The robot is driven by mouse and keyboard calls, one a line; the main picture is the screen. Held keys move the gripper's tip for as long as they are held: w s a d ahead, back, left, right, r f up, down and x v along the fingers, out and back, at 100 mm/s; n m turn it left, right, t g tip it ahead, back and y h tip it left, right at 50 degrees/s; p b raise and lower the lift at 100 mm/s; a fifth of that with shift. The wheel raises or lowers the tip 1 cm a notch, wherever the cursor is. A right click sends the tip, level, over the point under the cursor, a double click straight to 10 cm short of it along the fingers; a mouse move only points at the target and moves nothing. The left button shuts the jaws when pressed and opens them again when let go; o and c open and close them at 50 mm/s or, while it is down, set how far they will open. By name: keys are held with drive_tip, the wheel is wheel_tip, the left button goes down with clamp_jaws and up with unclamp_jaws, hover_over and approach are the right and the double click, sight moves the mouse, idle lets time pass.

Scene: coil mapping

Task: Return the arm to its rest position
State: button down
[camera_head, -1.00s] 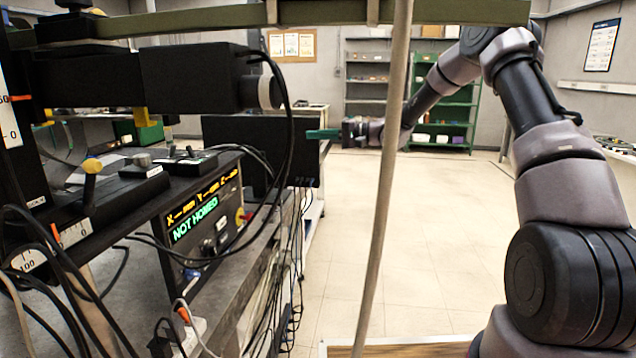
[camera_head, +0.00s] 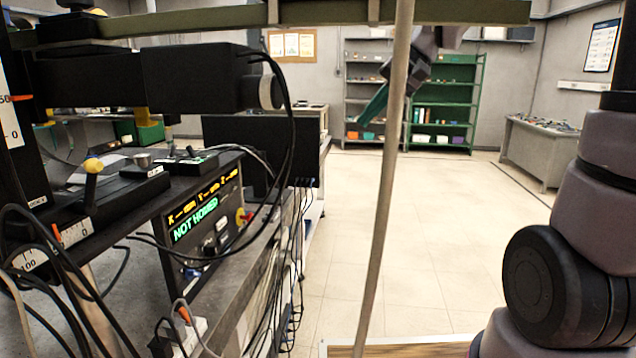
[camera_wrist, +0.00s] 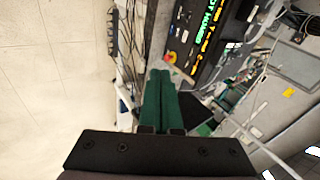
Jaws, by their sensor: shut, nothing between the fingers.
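My gripper (camera_head: 370,107) has green fingers and hangs in the upper middle of the head view, pointing down and to the left. It is in the air, clear of the bench. A pale cable in front of it hides part of my wrist. In the wrist view my gripper (camera_wrist: 161,75) shows its two green fingers side by side, shut, with nothing held. My arm rises along the right edge of the head view.
The control box (camera_head: 205,215) reads NOT HOMED and stands on the cluttered bench at left, with loose black cables. The pale hanging cable (camera_head: 385,200) crosses the middle. Shelves (camera_head: 440,105) stand at the back. A grey table (camera_head: 540,150) stands at the right. The middle floor is clear.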

drive_tip(key=s+d+r+m+t+h, duration=0.1)
drive_tip(key=s+d+m+t+h, duration=0.2)
drive_tip(key=s+d, duration=1)
drive_tip(key=s+t+h, duration=0.1)
drive_tip(key=s+h, duration=0.1)
drive_tip(key=s, duration=0.1)
drive_tip(key=shift+d+r+t, duration=0.3)
drive_tip(key=shift+d+r, duration=0.05)
drive_tip(key=shift+s+d, duration=0.1)
drive_tip(key=shift+d, duration=0.05)
idle(0.7)
